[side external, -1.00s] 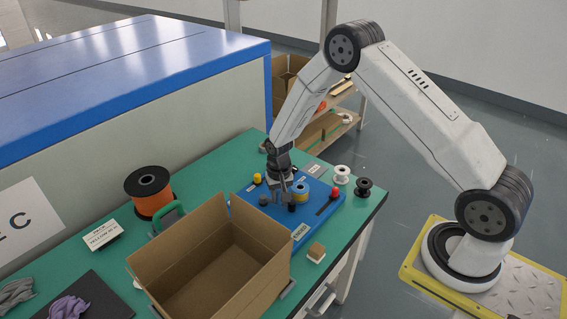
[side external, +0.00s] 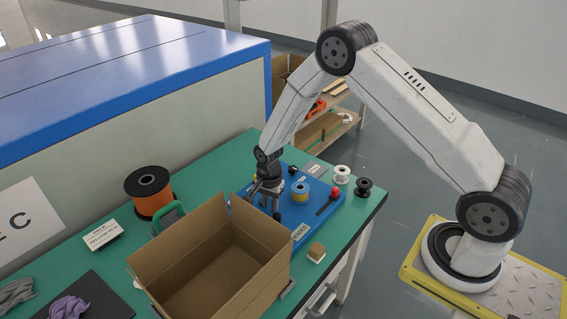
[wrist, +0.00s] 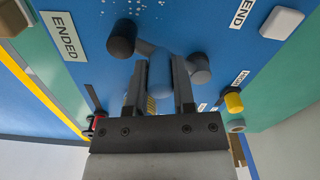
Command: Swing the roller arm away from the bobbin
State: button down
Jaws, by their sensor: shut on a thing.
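The bobbin stands upright, with a visible gap to my gripper. In the wrist view my gripper (wrist: 164,85) has its two dark fingers around a blue-grey rounded piece (wrist: 162,72), which appears to be part of the roller arm. A dark round knob (wrist: 122,38) and a grey round end (wrist: 198,68) sit on either side of it. The rest of the roller arm is mostly hidden by the fingers.
An open cardboard box (side external: 212,262) stands close in front of my gripper. A white spool (side external: 341,174) and a black spool (side external: 363,187) stand to the right. An orange spool (side external: 149,191) is at the left.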

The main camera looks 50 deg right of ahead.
aim_at(270, 199)
jog(key=shift+a, duration=0.15)
dwell(0.3)
jog(key=shift+c, duration=2.2)
grip_release()
jog(key=shift+r, duration=0.15)
jog(key=shift+r, duration=3.8)
jog(key=shift+r, duration=0.1)
jog(key=shift+s+r, duration=0.2)
jog(key=s+a+r+n+t, duration=0.1)
jog(key=s+r+n, duration=0.4)
jog(key=s+n, duration=0.2)
jog(key=s+r+n+t, duration=0.1)
jog(key=s+r+n, duration=0.4)
jog(key=s+n, duration=0.3)
jog(key=s, duration=0.2)
jog(key=shift+s+a+r+t, duration=0.15)
jog(key=shift+s+a+t, duration=0.15)
jog(key=shift+s+a, duration=0.1)
